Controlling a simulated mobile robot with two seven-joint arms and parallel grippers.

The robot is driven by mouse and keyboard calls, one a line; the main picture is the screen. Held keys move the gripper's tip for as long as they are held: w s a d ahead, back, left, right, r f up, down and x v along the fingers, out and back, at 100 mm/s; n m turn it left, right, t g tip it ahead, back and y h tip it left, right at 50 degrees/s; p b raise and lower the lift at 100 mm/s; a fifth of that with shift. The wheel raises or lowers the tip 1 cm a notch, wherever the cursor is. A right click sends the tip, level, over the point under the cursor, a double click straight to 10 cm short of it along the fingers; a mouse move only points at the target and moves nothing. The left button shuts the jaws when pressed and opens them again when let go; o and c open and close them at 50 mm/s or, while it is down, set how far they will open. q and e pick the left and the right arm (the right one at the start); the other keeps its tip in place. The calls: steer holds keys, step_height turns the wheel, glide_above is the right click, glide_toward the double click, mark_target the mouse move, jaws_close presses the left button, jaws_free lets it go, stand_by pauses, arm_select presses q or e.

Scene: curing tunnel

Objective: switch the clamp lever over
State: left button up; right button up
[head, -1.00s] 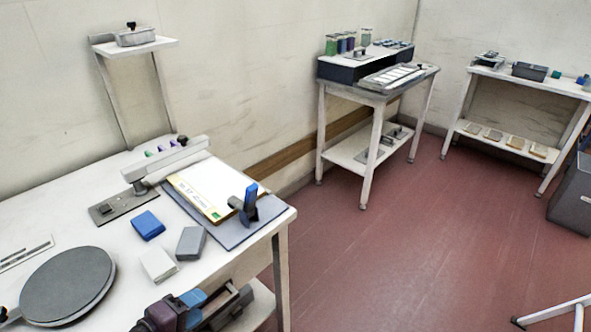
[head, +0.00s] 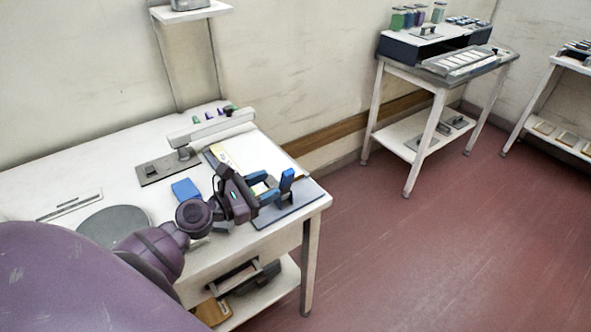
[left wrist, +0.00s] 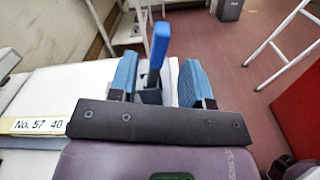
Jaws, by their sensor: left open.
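The clamp lever (head: 287,180) has a blue handle and stands nearly upright at the right end of a grey base plate (head: 303,203) on the table. My left gripper (head: 273,188) is open with its blue fingers pointing at the lever from the left. In the left wrist view the lever (left wrist: 160,45) shows between and beyond the open fingers (left wrist: 158,82), closer to the left one. I see no contact with it. The lever's lower part is partly hidden by the gripper. My right gripper is not in view.
A blue block (head: 186,190) and a grey round plate (head: 108,227) are on the table (head: 72,166). A post with a long arm (head: 213,127) stands behind.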

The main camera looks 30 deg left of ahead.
mark_target(282, 178)
arm_select(q)
steer(key=p+x, duration=0.1)
steer(key=x, duration=0.5)
steer(key=shift+w+d, duration=0.15)
steer(key=shift+w, duration=0.2)
steer(key=shift+w+d, duration=0.25)
steer(key=shift+w, duration=0.35)
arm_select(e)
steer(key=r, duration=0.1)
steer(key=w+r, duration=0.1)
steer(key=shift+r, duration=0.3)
arm_select(q)
steer(key=shift+c, duration=0.2)
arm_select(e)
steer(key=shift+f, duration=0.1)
arm_select(q)
steer(key=c, duration=0.7)
jaws_close()
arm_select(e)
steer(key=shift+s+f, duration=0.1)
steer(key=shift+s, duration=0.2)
